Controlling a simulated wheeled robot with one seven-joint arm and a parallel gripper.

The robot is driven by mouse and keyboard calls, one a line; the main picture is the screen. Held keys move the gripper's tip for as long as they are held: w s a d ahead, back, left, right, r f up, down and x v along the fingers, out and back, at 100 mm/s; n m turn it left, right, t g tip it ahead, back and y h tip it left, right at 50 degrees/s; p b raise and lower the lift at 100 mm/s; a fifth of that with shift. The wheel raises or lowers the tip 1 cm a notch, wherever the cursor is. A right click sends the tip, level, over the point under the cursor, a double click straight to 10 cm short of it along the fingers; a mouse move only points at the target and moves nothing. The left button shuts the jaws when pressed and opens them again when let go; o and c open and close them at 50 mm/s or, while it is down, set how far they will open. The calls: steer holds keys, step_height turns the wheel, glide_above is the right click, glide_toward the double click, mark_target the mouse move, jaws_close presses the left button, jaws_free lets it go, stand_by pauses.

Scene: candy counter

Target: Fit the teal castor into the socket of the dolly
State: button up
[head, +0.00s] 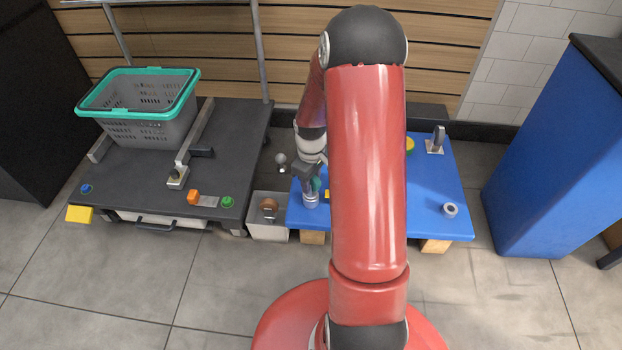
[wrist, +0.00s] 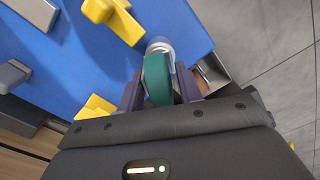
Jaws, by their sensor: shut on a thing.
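The teal castor (wrist: 157,80) is between the fingers of my gripper (wrist: 158,92) in the wrist view, with its wheel towards the camera. In the head view my gripper (head: 309,180) is at the near left corner of the blue dolly (head: 385,215), and only a bit of the teal castor (head: 316,184) shows. A pale round socket (head: 311,201) is directly below the gripper; its rim (wrist: 158,45) also shows just beyond the castor in the wrist view. The castor's stem is hidden, so I cannot tell whether it is inside the socket.
Another round socket (head: 450,210) is at the dolly's near right corner; a grey castor (head: 437,141) stands at the far right. A grey bin (head: 268,229) holding a brown castor (head: 269,207) is left of the dolly. A dark cart (head: 135,185) carries a basket (head: 150,128).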

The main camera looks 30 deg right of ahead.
steer(key=shift+f, duration=0.15)
steer(key=o, duration=1.1)
step_height(320, 180, up, 8)
steer(key=shift+f+p, duration=0.1)
steer(key=shift+p, duration=0.85)
steer(key=shift+r, duration=0.2)
steer(key=s+a+r+m+t+h+p, duration=0.1)
steer(key=s+a+r+p, duration=0.25)
steer(key=r, duration=0.75)
steer(key=s+a+r+m+t+p, duration=0.15)
steer(key=s+a+r, duration=0.25)
steer(key=r, duration=0.7)
steer(key=s+a+r+m+t+p, duration=0.1)
steer(key=s+a+r, duration=0.1)
steer(key=s+r, duration=0.1)
steer(key=s+a+r+t+p, duration=0.1)
steer(key=s+a+r+p, duration=0.1)
steer(key=s+r, duration=0.2)
steer(key=s+a+r+m+t+y+p, duration=0.1)
steer(key=s+a+r+p, duration=0.1)
steer(key=s, duration=0.3)
steer(key=shift+s+a+r+m, duration=0.1)
steer(key=shift+s+r+m, duration=0.1)
steer(key=shift+r, duration=0.25)
steer(key=shift+s+a+r+m, duration=0.1)
steer(key=shift+s+r+m, duration=0.05)
steer(key=shift+r, duration=0.25)
